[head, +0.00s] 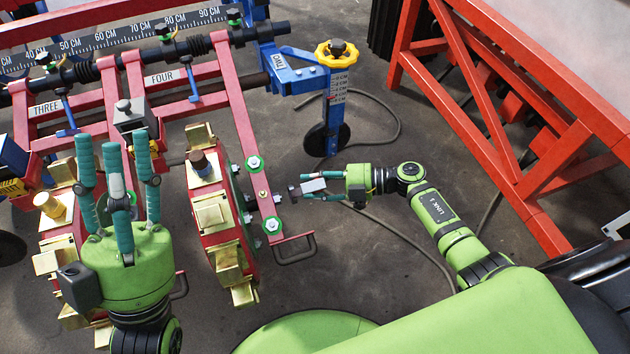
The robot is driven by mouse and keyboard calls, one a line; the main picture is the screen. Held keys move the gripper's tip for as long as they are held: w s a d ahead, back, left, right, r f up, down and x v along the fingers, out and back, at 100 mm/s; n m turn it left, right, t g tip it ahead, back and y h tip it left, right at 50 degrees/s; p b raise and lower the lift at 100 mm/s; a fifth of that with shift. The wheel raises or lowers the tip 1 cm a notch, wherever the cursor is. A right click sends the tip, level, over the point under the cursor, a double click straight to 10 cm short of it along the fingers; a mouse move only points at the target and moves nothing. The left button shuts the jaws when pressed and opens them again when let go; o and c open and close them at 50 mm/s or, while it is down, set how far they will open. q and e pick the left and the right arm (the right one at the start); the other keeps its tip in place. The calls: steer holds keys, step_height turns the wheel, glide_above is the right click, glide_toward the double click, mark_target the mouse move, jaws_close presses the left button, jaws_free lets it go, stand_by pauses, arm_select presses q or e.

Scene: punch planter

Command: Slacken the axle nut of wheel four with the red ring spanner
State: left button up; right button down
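Wheel four (211,211) is a red wheel with brass-coloured cups, hanging below the frame plate marked FOUR (162,76). My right gripper (303,189) points left at this fitting, fingers apart; contact is unclear. My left gripper (118,145) points up the picture left of wheel four, its teal fingers spread and empty. I cannot make out the red ring spanner.
Another wheel with brass cups (60,262) stands at the left. A blue stand with a yellow knob (337,53) is above my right gripper. A red steel frame (520,100) blocks the upper right.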

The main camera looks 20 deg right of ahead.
steer(key=shift+a+r+p, duration=0.1)
steer(key=shift+a+p, duration=0.85)
steer(key=shift+a, duration=1.4)
steer(key=s+f+n+t+y+b, duration=0.1)
steer(key=s+f+n+b, duration=0.3)
steer(key=b, duration=0.4)
steer(key=shift+s+f+n+t+y, duration=0.3)
steer(key=shift+s+f+t+y, duration=0.1)
steer(key=shift+s, duration=0.3)
stand_by(0.7)
steer(key=shift+w+r+p, duration=0.25)
steer(key=shift+p, duration=0.45)
steer(key=shift+d, duration=0.1)
